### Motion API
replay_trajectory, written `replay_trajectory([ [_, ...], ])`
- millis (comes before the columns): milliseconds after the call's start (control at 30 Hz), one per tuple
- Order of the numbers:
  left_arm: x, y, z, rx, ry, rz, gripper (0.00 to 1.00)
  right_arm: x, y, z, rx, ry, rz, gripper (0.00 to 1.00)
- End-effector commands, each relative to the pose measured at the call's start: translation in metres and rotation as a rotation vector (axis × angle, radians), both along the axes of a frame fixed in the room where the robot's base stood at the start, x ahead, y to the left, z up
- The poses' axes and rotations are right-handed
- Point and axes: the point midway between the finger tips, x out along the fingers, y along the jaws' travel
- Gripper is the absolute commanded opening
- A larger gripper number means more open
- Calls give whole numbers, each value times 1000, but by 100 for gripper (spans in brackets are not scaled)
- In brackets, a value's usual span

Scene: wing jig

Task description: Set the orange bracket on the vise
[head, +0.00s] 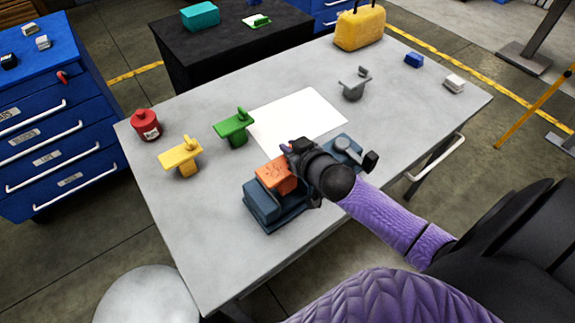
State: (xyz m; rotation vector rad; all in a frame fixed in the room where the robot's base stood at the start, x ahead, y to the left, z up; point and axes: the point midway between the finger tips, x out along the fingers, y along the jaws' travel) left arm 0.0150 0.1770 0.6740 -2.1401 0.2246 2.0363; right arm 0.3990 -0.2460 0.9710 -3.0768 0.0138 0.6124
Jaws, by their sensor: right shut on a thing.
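The orange bracket (274,178) is at the blue-grey vise (264,204), between the vise's left block and its right part. My right gripper (290,160) is shut on the bracket from its right side. The wrist hides part of the bracket and the middle of the vise. I cannot tell whether the bracket's underside touches the vise. The vise handle end shows to the right of my wrist. My left gripper is not in view.
On the grey table (200,230) stand a yellow bracket (182,160), a green bracket (234,130), a grey bracket (354,86) and a red can (146,125). A white sheet (300,118) lies behind the vise. A yellow case (360,27) stands at the back. The table's front left is clear.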

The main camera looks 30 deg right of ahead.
Motion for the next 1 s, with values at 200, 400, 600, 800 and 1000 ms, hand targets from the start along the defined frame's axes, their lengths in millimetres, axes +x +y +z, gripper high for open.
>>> replay_trajectory([
  [200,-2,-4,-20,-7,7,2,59,0,1,-39,3,0,0,0],
  [400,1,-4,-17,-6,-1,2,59,1,1,-36,2,-3,1,0],
  [600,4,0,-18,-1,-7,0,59,0,1,-39,1,-1,1,32],
  [800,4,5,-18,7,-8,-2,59,0,1,-39,1,-1,1,52],
  [1000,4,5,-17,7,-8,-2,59,0,0,-37,0,-2,1,52],
])
